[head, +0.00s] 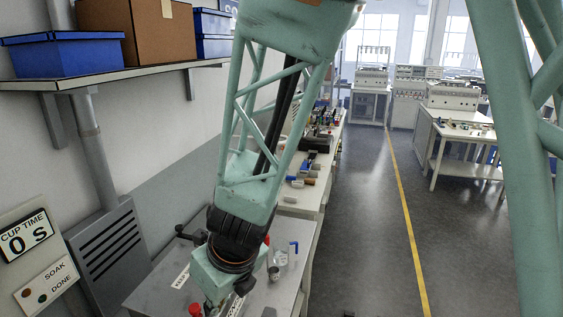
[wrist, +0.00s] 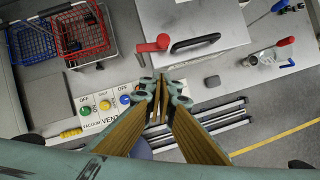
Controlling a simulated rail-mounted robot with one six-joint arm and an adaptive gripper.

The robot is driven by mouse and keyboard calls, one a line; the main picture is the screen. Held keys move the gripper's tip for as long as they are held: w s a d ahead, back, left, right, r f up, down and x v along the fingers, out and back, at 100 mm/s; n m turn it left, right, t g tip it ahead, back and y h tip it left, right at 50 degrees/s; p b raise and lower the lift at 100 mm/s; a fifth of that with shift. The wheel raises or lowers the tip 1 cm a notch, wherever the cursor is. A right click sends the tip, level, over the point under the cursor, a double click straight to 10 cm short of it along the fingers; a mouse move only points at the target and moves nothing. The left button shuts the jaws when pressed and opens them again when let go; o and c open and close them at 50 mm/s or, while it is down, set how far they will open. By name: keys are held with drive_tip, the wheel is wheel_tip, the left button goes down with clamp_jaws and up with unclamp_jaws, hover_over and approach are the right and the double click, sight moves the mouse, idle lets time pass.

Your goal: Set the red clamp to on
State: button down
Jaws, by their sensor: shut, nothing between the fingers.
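In the wrist view a red L-shaped handle (wrist: 155,44) stands at the left end of a black bar handle (wrist: 195,43) on a pale flat lid. A second red-tipped lever (wrist: 285,42) sits on a silver fitting to the right, so I cannot tell for certain which is the red clamp. My gripper (wrist: 162,90) is shut and empty, just below the first red handle in the picture and apparently apart from it. In the head view my wrist hides much of the bench, and the fingertips are not visible.
A panel with green, yellow and blue knobs (wrist: 103,104) lies left of my gripper. Red (wrist: 82,30) and blue (wrist: 33,45) wire baskets stand at upper left. A blue lever (wrist: 287,64) is at right. A shelf with boxes (head: 125,72) overhangs the left wall.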

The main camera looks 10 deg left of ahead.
drive_tip(key=shift+a, duration=0.1)
idle(0.3)
drive_tip(key=shift+w+a+f+b, duration=0.55)
drive_tip(key=shift+a+f+b, duration=0.25)
drive_tip(key=shift+a+f, duration=0.5)
drive_tip(key=shift+w+a+f+b, duration=0.7)
drive_tip(key=shift+a+f, duration=0.25)
drive_tip(key=shift+f, duration=0.8)
drive_tip(key=shift+w+a+f+b, duration=0.45)
drive_tip(key=shift+a+f+b, duration=0.55)
drive_tip(key=shift+f, duration=0.5)
drive_tip(key=shift+a, duration=0.1)
drive_tip(key=shift+a, duration=0.15)
